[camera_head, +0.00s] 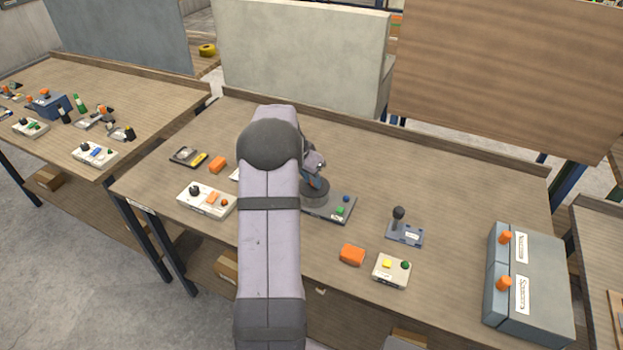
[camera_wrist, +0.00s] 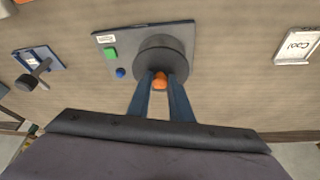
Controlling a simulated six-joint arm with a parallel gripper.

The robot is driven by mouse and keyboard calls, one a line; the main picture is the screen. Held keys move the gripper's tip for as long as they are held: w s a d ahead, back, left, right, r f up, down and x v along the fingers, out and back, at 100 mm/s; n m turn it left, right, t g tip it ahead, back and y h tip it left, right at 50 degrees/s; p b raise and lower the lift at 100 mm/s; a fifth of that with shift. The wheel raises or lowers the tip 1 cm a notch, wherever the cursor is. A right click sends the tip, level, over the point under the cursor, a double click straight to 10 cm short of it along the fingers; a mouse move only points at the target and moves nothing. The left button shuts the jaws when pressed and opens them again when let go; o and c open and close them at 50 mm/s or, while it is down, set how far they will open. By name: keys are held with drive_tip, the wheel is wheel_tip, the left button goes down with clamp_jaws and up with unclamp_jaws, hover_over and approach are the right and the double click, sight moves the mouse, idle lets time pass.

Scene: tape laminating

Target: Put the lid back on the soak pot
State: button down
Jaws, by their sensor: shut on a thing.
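A dark round lid (camera_wrist: 163,63) with an orange knob (camera_wrist: 160,82) shows in the wrist view. My gripper (camera_wrist: 160,76) is shut on the knob, its two blue-grey fingers on either side. The lid is over a grey base unit (camera_wrist: 108,66) with a green and a blue button. The base unit (camera_head: 335,211) stands mid-table in the head view, with the dark round shape (camera_head: 315,189) at its left end under my gripper (camera_head: 314,178). The lid hides the pot's opening, so I cannot tell whether the lid is seated or just above it.
A small stand with a dark knob (camera_head: 399,214) is to the right. An orange block (camera_head: 352,255) and a white button box (camera_head: 391,271) are near the front edge. Grey bins (camera_head: 541,286) stand at the far right. A white box (camera_head: 205,201) is on the left.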

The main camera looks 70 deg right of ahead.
idle(0.4)
drive_tip(key=c, duration=1)
unclamp_jaws()
drive_tip(key=shift+c, duration=0.2)
drive_tip(key=shift+r, duration=0.2)
drive_tip(key=shift+r+p, duration=2.1)
drive_tip(key=shift+r, duration=1.2)
clamp_jaws()
